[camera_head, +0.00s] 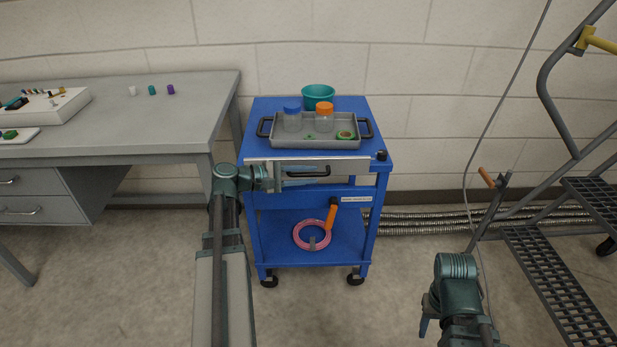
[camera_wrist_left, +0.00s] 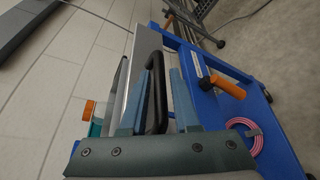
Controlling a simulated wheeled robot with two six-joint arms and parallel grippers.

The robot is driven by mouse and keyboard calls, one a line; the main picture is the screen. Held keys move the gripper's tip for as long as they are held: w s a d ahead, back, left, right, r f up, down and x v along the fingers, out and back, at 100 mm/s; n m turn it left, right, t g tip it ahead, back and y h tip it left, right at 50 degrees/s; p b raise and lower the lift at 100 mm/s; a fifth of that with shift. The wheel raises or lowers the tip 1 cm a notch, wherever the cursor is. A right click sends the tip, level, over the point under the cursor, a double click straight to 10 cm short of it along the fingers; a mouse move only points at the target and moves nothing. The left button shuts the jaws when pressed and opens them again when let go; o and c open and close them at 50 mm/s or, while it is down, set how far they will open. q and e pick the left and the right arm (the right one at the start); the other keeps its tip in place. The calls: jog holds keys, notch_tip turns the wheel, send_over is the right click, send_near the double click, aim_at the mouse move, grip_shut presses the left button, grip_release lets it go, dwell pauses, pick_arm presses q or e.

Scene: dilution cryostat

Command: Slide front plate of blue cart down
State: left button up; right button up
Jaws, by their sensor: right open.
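The blue cart (camera_head: 380,177) stands against the wall. A grey front plate (camera_head: 345,165) runs along its upper front edge and carries a black handle (camera_head: 318,172). My left gripper (camera_head: 300,177) is at this handle. In the left wrist view the fingers (camera_wrist_left: 160,100) are spread to either side of the black handle bar (camera_wrist_left: 157,88), with the plate (camera_wrist_left: 143,55) behind; contact with the bar cannot be told. My right gripper (camera_head: 428,318) is open and empty, low over the floor right of the cart.
A grey tray (camera_head: 345,143) with two capped jars and a teal bowl (camera_head: 318,96) are on the cart top. An orange-handled tool (camera_head: 331,215) and pink coil (camera_head: 299,240) are lower down. A desk (camera_head: 190,100) is left, steps (camera_head: 545,265) right.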

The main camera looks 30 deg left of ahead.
pick_arm(q)
jog(key=shift+w+d, duration=0.15)
jog(key=shift+w, duration=0.05)
grip_shut()
dwell(1.4)
